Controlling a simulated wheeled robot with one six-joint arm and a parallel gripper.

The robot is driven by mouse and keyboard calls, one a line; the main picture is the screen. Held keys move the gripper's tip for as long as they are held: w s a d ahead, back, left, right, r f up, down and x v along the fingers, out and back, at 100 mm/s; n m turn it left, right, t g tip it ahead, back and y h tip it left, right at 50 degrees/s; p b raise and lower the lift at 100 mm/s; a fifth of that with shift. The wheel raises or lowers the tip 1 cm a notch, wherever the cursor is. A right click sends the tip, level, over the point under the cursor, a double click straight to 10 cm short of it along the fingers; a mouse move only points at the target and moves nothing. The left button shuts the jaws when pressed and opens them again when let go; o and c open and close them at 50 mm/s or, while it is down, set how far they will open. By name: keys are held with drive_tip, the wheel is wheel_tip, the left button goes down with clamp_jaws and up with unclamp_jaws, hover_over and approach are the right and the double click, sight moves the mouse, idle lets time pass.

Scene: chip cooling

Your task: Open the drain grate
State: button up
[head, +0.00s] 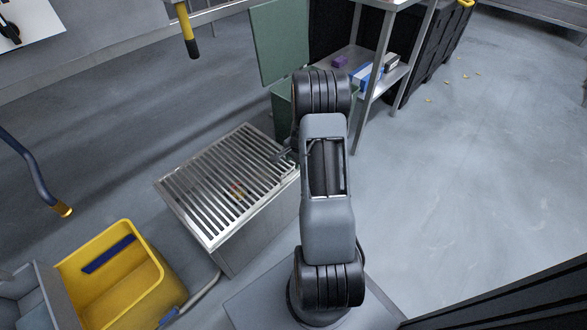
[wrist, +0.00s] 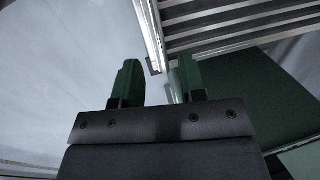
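The drain grate (head: 222,175) is a slatted metal panel lying flat and closed on top of a metal box (head: 258,232), left of my arm in the head view. Its slats and bright frame edge (wrist: 149,30) show at the top of the wrist view. My gripper (head: 284,155) is at the grate's right-hand edge, partly hidden behind my arm. In the wrist view my gripper (wrist: 157,82) has its two green fingers apart, with nothing held. A corner of the frame reaches toward the gap between the fingers; I cannot tell whether it is between them.
A green bin (head: 283,98) with its lid (head: 279,42) raised stands just behind the grate. A yellow bucket (head: 112,275) stands at the lower left. A metal shelf (head: 385,76) holds small boxes at the back. The floor (head: 455,190) on the right is mostly clear.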

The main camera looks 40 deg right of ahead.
sight(293, 167)
drive_tip(key=shift+w+a+f+b, duration=0.1)
drive_tip(key=shift+w+f+b, duration=0.15)
drive_tip(key=shift+f, duration=0.65)
drive_tip(key=shift+w+f+b, duration=0.1)
drive_tip(key=shift+f+b, duration=0.2)
drive_tip(key=shift+f, duration=0.6)
drive_tip(key=shift+c, duration=0.4)
clamp_jaws()
